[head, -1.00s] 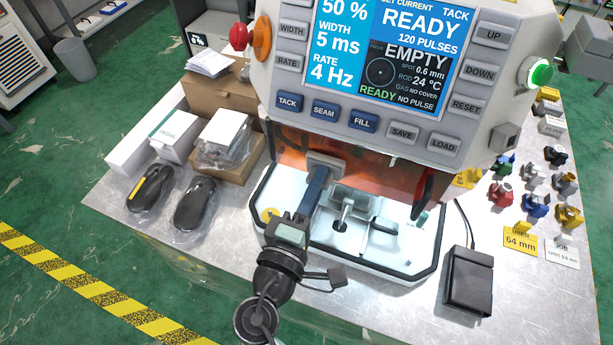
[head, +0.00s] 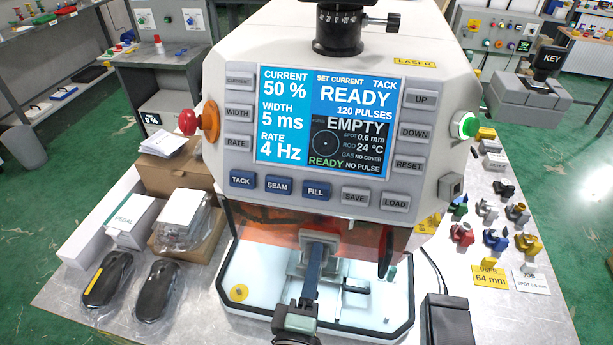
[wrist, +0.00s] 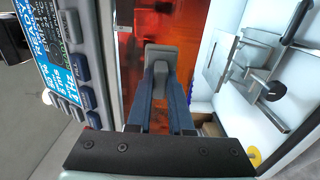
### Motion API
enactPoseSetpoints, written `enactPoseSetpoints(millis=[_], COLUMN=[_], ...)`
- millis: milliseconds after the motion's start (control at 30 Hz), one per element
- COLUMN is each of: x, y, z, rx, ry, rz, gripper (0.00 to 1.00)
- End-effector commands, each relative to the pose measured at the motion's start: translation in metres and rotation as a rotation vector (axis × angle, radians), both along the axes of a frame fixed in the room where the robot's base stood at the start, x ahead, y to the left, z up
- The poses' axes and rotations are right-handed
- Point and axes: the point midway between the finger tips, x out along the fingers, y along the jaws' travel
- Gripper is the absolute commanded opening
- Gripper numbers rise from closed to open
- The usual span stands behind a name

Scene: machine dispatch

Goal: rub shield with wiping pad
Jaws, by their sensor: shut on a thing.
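The shield (head: 270,226) is a translucent orange-red panel below the machine's button panel. It also fills the upper middle of the wrist view (wrist: 187,22). The wiping pad is a grey block; it shows in the wrist view (wrist: 160,57) and in front of the shield's lower middle in the head view (head: 321,235). My gripper (wrist: 162,82) is shut on the pad with its blue fingers. The pad's face is turned to the shield, very close to or touching it; I cannot tell which. The pad hides part of the shield.
The white work tray (head: 243,262) with metal fixtures lies under the shield. A dark handle (head: 385,255) hangs at the shield's right. A black pedal box (head: 449,320) stands at front right, bagged black items (head: 107,280) at left, and several coloured fixtures at right.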

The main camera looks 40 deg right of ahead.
Motion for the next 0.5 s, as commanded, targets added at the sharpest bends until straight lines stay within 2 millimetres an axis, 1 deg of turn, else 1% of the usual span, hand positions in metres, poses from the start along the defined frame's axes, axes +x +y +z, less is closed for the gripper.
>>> enactPoseSetpoints(millis=[33,300,500], x=[-0.005,-0.024,-0.028], y=[-0.006,-0.018,-0.019], z=[0.001,0.0,0.0], rx=[-0.002,-0.001,-0.002], ry=[0.0,0.0,-0.001], rz=[-0.011,-0.009,-0.007], gripper=[0.0,0.0,0.0])
